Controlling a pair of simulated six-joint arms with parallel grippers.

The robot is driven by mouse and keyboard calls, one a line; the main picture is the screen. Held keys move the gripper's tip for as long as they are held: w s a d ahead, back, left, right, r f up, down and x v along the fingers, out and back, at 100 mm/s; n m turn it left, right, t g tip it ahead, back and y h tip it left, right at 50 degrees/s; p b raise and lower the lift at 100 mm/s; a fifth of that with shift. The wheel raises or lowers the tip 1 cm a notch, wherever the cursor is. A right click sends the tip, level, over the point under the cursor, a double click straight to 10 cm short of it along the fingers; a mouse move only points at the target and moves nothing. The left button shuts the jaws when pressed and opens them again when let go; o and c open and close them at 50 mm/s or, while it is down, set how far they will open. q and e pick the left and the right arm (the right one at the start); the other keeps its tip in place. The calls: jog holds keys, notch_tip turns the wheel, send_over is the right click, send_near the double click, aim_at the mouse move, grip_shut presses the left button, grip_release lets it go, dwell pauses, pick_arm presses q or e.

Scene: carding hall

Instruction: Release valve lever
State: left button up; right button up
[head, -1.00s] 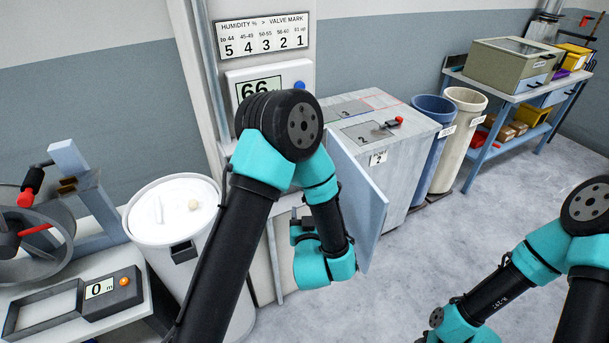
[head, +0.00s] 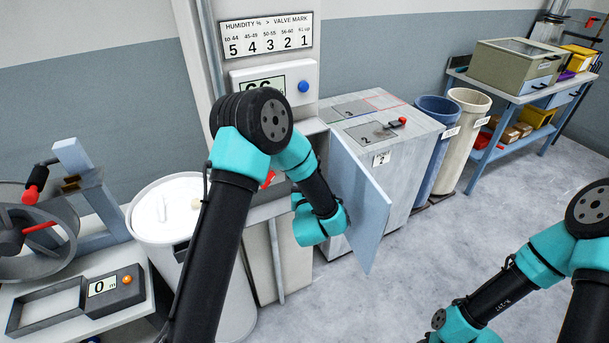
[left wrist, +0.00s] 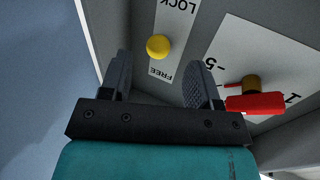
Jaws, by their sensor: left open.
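In the left wrist view, a yellow knob (left wrist: 158,47) sits on a white strip marked LOCK and FREE, nearer the word FREE. My left gripper (left wrist: 161,78) is open and empty, its fingers to either side of the knob in the picture; contact is not visible. A red lever (left wrist: 255,103) with a brass pivot stands right of the fingers, over a white plate with numbers 5 and 1. In the head view, a bit of red (head: 268,179) shows inside the open cabinet; my left arm hides the rest and my gripper's fingers. My right gripper is out of view.
The open cabinet door (head: 362,205) stands right of my left wrist. A humidity chart (head: 266,37) hangs above a partly hidden display with a blue button (head: 303,87). A white drum (head: 150,225) stands left.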

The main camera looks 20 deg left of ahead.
pick_arm(q)
jog(key=x, duration=0.5)
jog(key=shift+c, duration=0.4)
jog(key=c, duration=0.8)
jog(key=shift+c, duration=0.2)
